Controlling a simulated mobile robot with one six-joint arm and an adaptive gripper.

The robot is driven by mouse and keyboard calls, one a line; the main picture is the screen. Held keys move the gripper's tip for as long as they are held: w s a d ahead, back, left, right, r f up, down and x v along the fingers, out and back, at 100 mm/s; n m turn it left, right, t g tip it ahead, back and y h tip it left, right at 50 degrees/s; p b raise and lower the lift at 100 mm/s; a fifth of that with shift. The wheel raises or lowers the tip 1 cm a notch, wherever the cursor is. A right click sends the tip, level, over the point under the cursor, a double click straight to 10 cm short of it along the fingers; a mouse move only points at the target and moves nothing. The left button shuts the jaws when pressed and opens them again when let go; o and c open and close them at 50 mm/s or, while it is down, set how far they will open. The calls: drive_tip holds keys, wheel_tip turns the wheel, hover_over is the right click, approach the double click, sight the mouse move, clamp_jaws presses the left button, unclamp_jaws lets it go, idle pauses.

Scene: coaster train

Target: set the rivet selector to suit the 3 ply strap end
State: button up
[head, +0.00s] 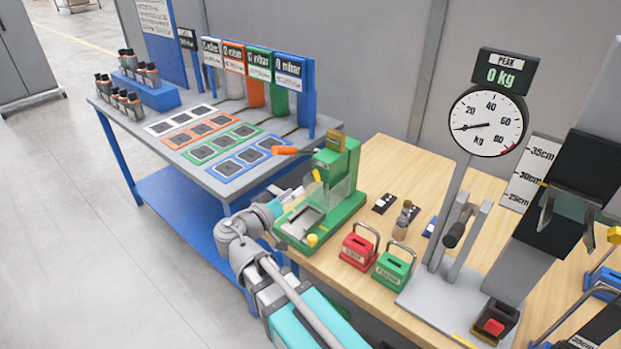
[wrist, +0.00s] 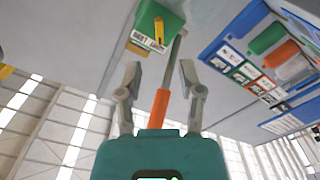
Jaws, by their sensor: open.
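The green press (head: 345,180) stands at the left end of the wooden table, with an orange-handled lever (head: 292,150) pointing left. A small yellow pointer (head: 317,176) shows on the press, possibly the rivet selector; its setting is unreadable. In the wrist view a yellow pointer (wrist: 159,32) shows on the green housing above a partly legible white label (wrist: 148,42). My gripper (wrist: 159,76) is open below the housing in that picture. The orange handle (wrist: 158,108) appears between its fingers; I cannot tell whether they touch. Small dark pieces (head: 384,203) lie right of the press; I cannot tell if they are strap ends.
A red block (head: 358,252) and a green block (head: 392,269) with metal handles stand right of the press. A dial gauge (head: 487,122) on a stand is farther right. A blue-framed bench (head: 180,185) with coloured mats stands at left. Grey floor (head: 70,230) is clear.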

sight(316, 176)
drive_tip(key=x, duration=0.8)
drive_tip(key=shift+w+d, duration=0.1)
drive_tip(key=shift+w, duration=0.05)
